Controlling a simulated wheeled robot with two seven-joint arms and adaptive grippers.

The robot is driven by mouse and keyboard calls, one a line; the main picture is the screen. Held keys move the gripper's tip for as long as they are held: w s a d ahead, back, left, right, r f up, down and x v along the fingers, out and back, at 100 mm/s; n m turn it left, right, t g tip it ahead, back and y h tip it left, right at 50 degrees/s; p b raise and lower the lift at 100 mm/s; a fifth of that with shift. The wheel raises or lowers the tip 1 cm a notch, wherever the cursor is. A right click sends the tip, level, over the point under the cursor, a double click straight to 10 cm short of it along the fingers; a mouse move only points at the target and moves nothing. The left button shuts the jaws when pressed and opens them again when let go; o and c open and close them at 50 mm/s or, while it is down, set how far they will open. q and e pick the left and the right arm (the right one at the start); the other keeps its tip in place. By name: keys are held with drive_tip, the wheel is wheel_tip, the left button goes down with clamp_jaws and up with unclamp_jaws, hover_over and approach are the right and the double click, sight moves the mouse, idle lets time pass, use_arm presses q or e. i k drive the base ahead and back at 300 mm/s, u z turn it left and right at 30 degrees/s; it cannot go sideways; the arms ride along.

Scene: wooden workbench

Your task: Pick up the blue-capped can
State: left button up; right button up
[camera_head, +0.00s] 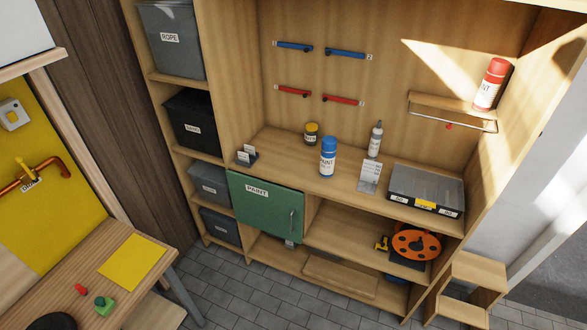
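The blue-capped can (327,157) stands upright on the wooden workbench top (286,158), near its front edge. It has a blue cap, a white label with dark lettering and a blue lower band. Neither of my grippers shows in the head view, so nothing of mine touches the can.
Near the can are a small yellow-lidded jar (310,134), a grey bottle (375,140), a standing card (370,176) and a clear-lidded case (426,189). A red-capped can (491,84) stands on the upper shelf (437,101). A green cabinet door (265,206) is below.

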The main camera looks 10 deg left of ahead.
sight(328, 159)
drive_tip(key=z, duration=0.35)
drive_tip(key=k, duration=0.15)
drive_tip(key=u, duration=1.1)
drive_tip(key=i, duration=0.7)
drive_tip(key=z, duration=0.5)
